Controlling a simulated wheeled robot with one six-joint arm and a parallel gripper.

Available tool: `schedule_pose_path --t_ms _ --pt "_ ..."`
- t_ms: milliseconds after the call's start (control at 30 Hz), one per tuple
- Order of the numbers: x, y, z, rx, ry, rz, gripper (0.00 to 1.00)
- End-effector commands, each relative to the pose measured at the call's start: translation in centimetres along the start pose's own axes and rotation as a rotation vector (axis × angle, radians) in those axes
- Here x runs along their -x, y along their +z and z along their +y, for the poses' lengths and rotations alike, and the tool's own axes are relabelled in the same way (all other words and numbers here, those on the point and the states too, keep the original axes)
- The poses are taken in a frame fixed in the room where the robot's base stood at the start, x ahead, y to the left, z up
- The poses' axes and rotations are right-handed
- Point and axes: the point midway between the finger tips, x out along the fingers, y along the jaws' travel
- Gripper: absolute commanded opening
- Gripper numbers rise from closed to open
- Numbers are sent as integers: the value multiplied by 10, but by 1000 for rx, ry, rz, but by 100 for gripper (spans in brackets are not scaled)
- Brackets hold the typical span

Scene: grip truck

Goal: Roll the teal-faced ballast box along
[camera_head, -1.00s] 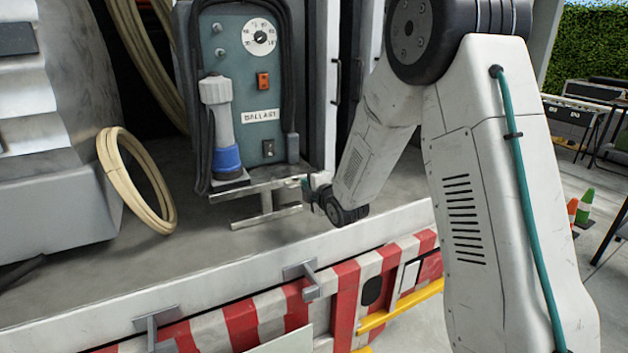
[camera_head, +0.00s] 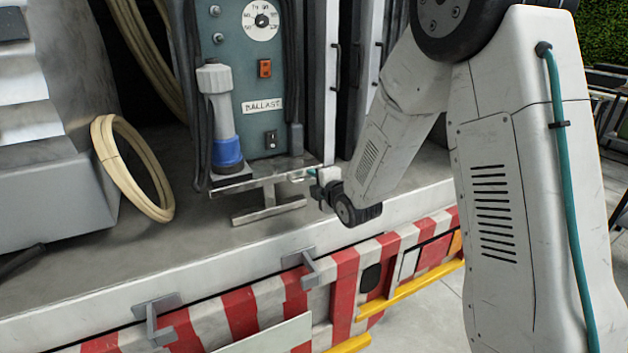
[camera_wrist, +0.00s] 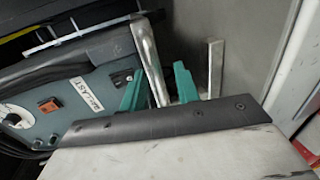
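The teal-faced ballast box (camera_head: 290,85) stands upright on the truck bed, with a dial, an orange switch and a BALLAST label. Its face also shows in the wrist view (camera_wrist: 85,95), at the left. A pale metal bar (camera_head: 268,182) runs along its foot at the front. My gripper (camera_head: 312,174) is at the bar's right end. In the wrist view, the teal fingers of my gripper (camera_wrist: 158,86) stand apart, with a metal bar (camera_wrist: 147,50) between them. The bar is nearer the left finger, and a gap shows at the right finger. The lower finger parts are hidden.
A tan hose coil (camera_head: 105,150) leans on the bed to the left, near a grey housing (camera_head: 50,210). A tall pale upright (camera_head: 316,70) stands right of the box. The bed's front edge (camera_head: 220,270) has brackets (camera_head: 309,268) below it.

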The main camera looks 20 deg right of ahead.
Motion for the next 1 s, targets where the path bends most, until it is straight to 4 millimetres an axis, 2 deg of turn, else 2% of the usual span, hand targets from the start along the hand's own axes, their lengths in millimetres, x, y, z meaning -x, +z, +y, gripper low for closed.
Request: schedule_pose_path --t_ms 333,700,833,1000 --pt "2 -4 3 3 6 6 32" --pt "61 0 2 2 6 1 32" --pt "73 0 2 1 6 2 32" --pt "78 -1 2 1 5 3 32"
